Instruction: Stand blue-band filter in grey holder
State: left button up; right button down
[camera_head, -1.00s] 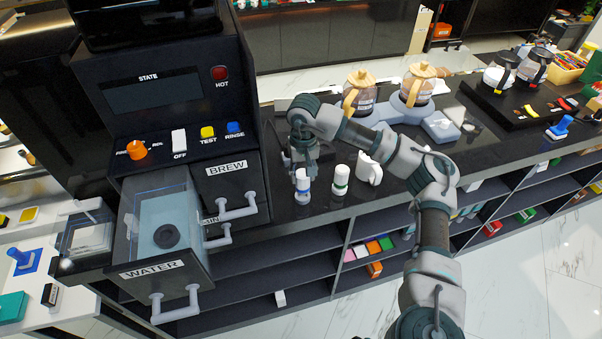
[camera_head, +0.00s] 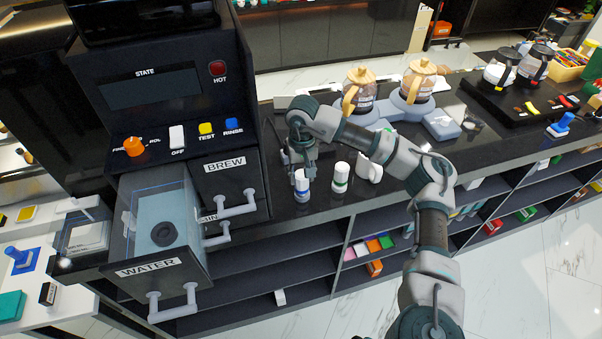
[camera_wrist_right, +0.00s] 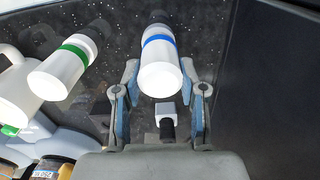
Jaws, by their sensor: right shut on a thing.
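The blue-band filter (camera_head: 302,188), a white cylinder with a blue ring and a dark end, stands on the black counter just right of the coffee machine. My right gripper (camera_head: 301,172) reaches down over it. In the right wrist view the filter (camera_wrist_right: 160,68) sits between the fingers of my right gripper (camera_wrist_right: 160,78), which are shut on it. A round dark grey ring (camera_head: 164,235) lies in the open water drawer; I cannot tell whether it is the grey holder. My left gripper is not in view.
A green-band filter (camera_head: 341,177) stands close to the right, with a white mug (camera_head: 369,170) beyond it. The coffee machine's dark side wall (camera_wrist_right: 268,85) is close on the other side. The open water drawer (camera_head: 190,262) juts forward. Glass pots (camera_head: 358,93) stand behind.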

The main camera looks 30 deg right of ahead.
jog(key=shift+d, duration=0.1)
jog(key=shift+a+f, duration=0.2)
jog(key=shift+f, duration=0.15)
jog(key=c, duration=0.6)
grip_release()
jog(key=r, duration=1.1)
jog(key=shift+d+r, duration=0.2)
jog(key=shift+r, duration=0.2)
